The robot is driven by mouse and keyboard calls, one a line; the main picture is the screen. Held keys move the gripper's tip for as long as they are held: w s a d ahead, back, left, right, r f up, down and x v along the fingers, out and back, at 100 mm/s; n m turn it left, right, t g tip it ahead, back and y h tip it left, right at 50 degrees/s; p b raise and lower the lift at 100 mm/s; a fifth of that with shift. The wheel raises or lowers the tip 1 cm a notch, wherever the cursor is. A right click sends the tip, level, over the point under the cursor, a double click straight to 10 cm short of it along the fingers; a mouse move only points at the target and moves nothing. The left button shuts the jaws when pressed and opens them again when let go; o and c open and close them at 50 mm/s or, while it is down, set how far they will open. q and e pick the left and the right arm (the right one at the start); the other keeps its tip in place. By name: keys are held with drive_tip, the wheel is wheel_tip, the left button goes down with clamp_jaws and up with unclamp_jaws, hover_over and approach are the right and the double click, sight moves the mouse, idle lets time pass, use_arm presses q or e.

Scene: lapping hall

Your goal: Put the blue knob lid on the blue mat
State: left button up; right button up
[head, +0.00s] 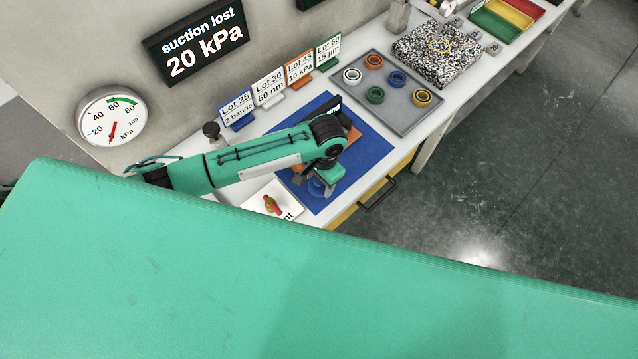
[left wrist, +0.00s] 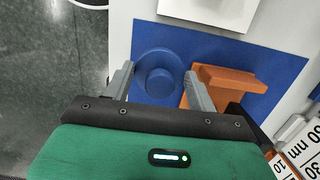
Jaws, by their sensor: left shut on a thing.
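The blue knob lid (left wrist: 158,80), a round disc with a raised knob, is between the two fingers of my left gripper (left wrist: 160,90) in the left wrist view. The gripper is shut on it. In the head view, the lid (head: 316,187) is partly hidden under my left gripper (head: 320,192). The blue mat (head: 367,150) lies on the bench; in the left wrist view the mat (left wrist: 262,62) shows behind the lid. The lid is over the mat's near part; I cannot tell whether it touches the mat. My right gripper is not in view.
An orange block (left wrist: 228,82) stands on the mat close beside the right finger. A white card with a red item (head: 270,205) lies near the mat. A grey tray with several coloured rings (head: 386,118) and lot signs (head: 269,88) stand behind.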

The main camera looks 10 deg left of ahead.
sight(319, 187)
use_arm(q)
wheel_tip(319, 187, down, 3)
drive_tip(key=shift+f, duration=0.35)
drive_tip(key=shift+f, duration=0.15)
drive_tip(key=o, duration=0.9)
